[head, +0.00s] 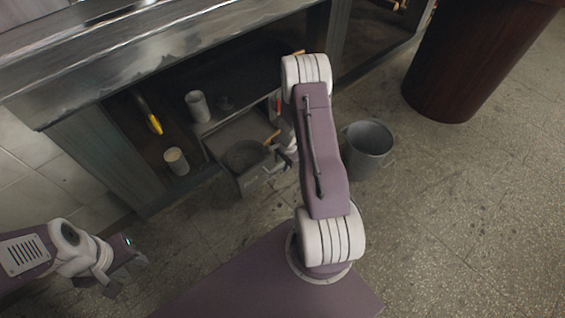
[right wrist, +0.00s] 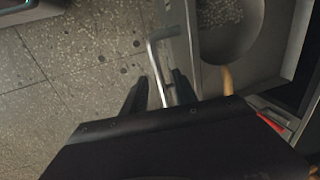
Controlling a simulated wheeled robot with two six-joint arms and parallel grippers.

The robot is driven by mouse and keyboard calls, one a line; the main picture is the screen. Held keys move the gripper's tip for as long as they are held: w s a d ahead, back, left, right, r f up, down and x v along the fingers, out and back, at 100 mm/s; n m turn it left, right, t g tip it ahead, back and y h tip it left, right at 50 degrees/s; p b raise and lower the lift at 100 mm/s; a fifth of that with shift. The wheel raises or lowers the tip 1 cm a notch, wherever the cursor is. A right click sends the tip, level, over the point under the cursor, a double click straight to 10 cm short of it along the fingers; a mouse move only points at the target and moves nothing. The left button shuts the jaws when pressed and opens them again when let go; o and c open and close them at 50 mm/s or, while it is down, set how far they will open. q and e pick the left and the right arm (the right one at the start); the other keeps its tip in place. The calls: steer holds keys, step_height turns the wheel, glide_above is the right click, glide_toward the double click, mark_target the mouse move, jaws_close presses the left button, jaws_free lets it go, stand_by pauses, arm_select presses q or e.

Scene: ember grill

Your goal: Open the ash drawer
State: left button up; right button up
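The ash drawer (head: 249,182) is a grey metal box low in the counter front, standing partly out, with a dark round hollow (head: 243,155) inside. In the right wrist view its bar handle (right wrist: 156,62) stands off the drawer front (right wrist: 188,45). My right gripper (right wrist: 160,82) is open around the handle bar, one finger on each side, with visible gaps. In the head view my right arm partly hides this gripper (head: 277,166). My left gripper (head: 127,274) is empty and looks open, at lower left, away from the drawer.
A grey bucket (head: 368,148) stands on the floor right of my right arm. A dark red-brown barrel (head: 476,55) stands at upper right. A pale cylinder (head: 197,106), a cup (head: 176,161) and a yellow-ended tool (head: 154,124) are under the counter.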

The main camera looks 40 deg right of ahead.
step_height(320, 180, up, 9)
steer(key=s+p, duration=0.1)
steer(key=p, duration=0.4)
steer(key=shift+s+p, duration=0.35)
